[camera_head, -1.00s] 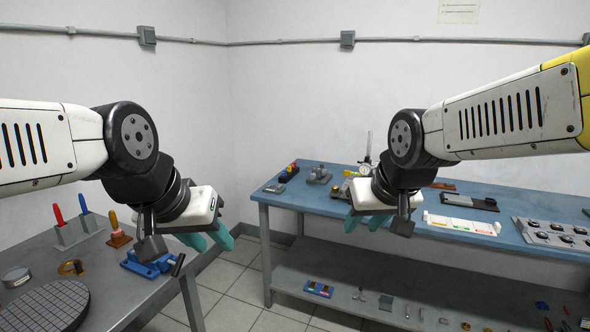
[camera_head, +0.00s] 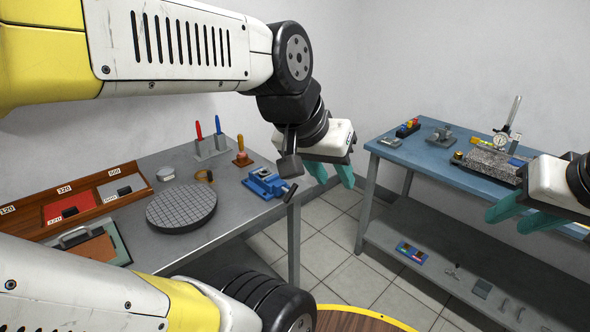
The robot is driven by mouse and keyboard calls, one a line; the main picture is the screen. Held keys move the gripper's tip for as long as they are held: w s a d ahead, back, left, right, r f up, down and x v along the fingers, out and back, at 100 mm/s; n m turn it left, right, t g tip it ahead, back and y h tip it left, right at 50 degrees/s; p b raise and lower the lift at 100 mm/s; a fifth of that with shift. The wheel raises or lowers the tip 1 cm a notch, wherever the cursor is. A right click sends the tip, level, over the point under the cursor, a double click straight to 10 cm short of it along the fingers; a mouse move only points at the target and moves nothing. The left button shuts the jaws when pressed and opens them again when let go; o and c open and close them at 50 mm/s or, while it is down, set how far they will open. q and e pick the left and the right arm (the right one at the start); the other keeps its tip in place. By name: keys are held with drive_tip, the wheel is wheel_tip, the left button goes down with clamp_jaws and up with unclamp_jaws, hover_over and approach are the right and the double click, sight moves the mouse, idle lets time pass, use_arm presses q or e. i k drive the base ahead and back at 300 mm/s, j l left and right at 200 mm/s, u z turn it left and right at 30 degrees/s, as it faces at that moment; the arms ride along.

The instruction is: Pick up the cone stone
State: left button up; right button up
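I cannot pick out the cone stone for certain. A small upright orange tapered piece on a brown base (camera_head: 242,157) stands at the back of the grey table at left, but it is too small to tell what it is. My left gripper (camera_head: 332,174) is over the floor, to the right of that table and the blue vise, with its teal fingers apart and nothing between them. My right gripper (camera_head: 522,215) is at the right, in front of the blue table, with its fingers apart and empty. My arms hide part of both tables.
The grey table (camera_head: 222,228) holds a round gridded plate (camera_head: 181,208), a blue vise (camera_head: 268,184), a rack with red and blue handles (camera_head: 211,147) and a wooden tray with numbered compartments (camera_head: 150,188). The blue table (camera_head: 428,156) bears a dial gauge stand (camera_head: 505,132).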

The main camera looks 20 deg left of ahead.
sight(242, 154)
drive_tip(key=k+j+u, duration=0.15)
drive_tip(key=u, duration=1.1)
drive_tip(key=i+l+z, duration=0.1)
drive_tip(key=i+z, duration=0.2)
drive_tip(key=i, duration=0.3)
drive_tip(key=i+z, duration=0.3)
drive_tip(key=i, duration=0.3)
